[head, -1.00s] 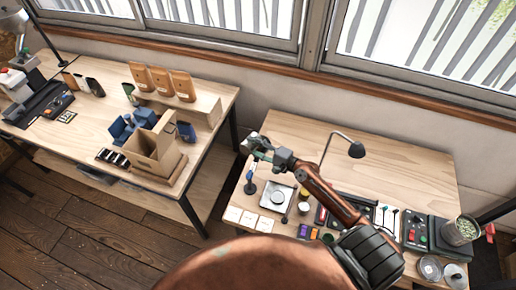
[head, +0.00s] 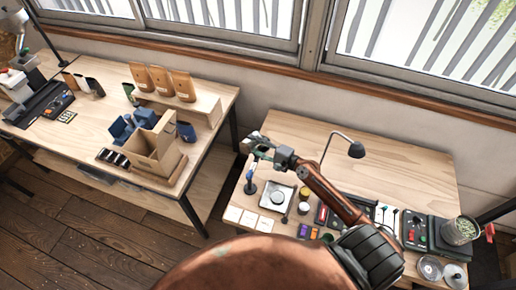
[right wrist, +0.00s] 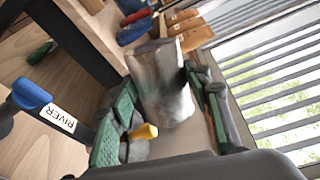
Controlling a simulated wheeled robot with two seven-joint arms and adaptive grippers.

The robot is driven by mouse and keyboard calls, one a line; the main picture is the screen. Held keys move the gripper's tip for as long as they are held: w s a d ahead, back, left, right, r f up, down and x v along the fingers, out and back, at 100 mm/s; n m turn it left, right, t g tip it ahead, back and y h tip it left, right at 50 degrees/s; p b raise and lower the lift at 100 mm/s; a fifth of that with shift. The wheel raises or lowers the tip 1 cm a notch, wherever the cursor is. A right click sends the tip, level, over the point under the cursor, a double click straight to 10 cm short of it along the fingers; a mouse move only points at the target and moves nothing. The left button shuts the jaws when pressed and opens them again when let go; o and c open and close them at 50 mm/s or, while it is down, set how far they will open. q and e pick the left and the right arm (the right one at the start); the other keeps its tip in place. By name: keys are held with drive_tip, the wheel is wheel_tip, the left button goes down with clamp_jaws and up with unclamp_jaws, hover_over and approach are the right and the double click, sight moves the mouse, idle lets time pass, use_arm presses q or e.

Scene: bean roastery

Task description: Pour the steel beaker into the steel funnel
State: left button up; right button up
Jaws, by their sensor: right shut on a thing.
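My right gripper (head: 259,146) is above the left back part of the right table. In the right wrist view, its green-padded fingers (right wrist: 160,112) are shut on the steel beaker (right wrist: 160,82), a shiny grey cylinder that looks tilted in that picture. The beaker is too small to make out clearly in the head view, and its inside is hidden. I cannot make out a steel funnel with certainty. A round container of pale green beans (head: 460,231) stands at the right end of the table, far from my right gripper. My left gripper is not in view.
Below the right gripper stand a blue-topped post (head: 250,186), labelled RIVER in the wrist view, and a square silver scale (head: 278,196). The left table (head: 95,125) holds a cardboard box (head: 155,150).

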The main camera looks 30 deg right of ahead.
drive_tip(key=shift+w+d+r+m, duration=0.15)
drive_tip(key=shift+d+r+m, duration=0.15)
drive_tip(key=shift+m, duration=0.4)
drive_tip(key=shift+w+d+r+m, duration=0.2)
drive_tip(key=shift+d+m, duration=0.1)
drive_tip(key=shift+m, duration=0.4)
idle(3.4)
drive_tip(key=shift+s, duration=0.1)
